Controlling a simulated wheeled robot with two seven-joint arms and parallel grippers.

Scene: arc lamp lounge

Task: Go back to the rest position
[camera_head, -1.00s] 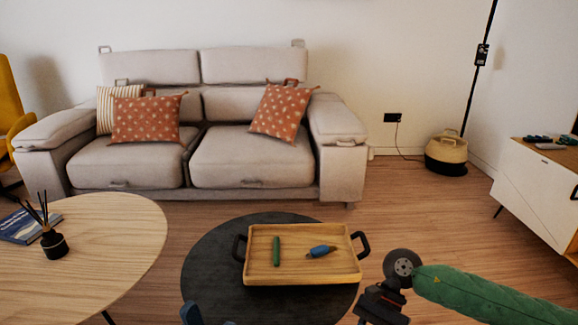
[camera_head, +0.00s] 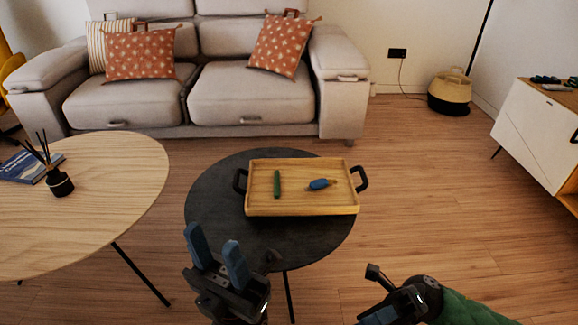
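My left gripper (camera_head: 213,242) is at the bottom, in front of the round black table (camera_head: 215,190). Its two blue fingers stand apart with nothing between them. My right gripper (camera_head: 382,314) is at the bottom edge, right of the black table. Its fingers are mostly cut off by the frame, so their opening does not show. Both grippers appear clear of the wooden tray (camera_head: 300,207), which stands on the black table.
A green stick-like item (camera_head: 277,184) and a blue item (camera_head: 321,184) lie in the tray. An oval wooden table (camera_head: 100,205) with a reed diffuser (camera_head: 60,183) stands left. A grey sofa (camera_head: 235,95) is behind.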

